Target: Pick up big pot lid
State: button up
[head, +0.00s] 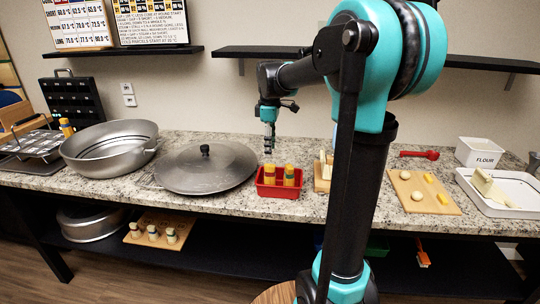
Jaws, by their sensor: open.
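The big pot lid (190,172) is a wide grey metal disc with a black knob (205,150) on top. It lies on the speckled counter, left of centre in the head view. My gripper (269,149) points down to the right of the lid, over the area of a small red bin, apart from the lid. Its fingers are small in this view; it is open and I see nothing held between them.
A large grey pot (108,165) stands left of the lid. The red bin (279,190) with yellow-topped items is close on its right. Shelves (440,58) hang above.

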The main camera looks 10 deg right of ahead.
aim_at(207, 166)
jog(key=i+j, duration=0.2)
jog(key=j, duration=0.2)
jog(key=i+j, duration=0.15)
jog(key=j, duration=0.25)
jog(key=i+j, duration=0.2)
jog(key=j, duration=0.2)
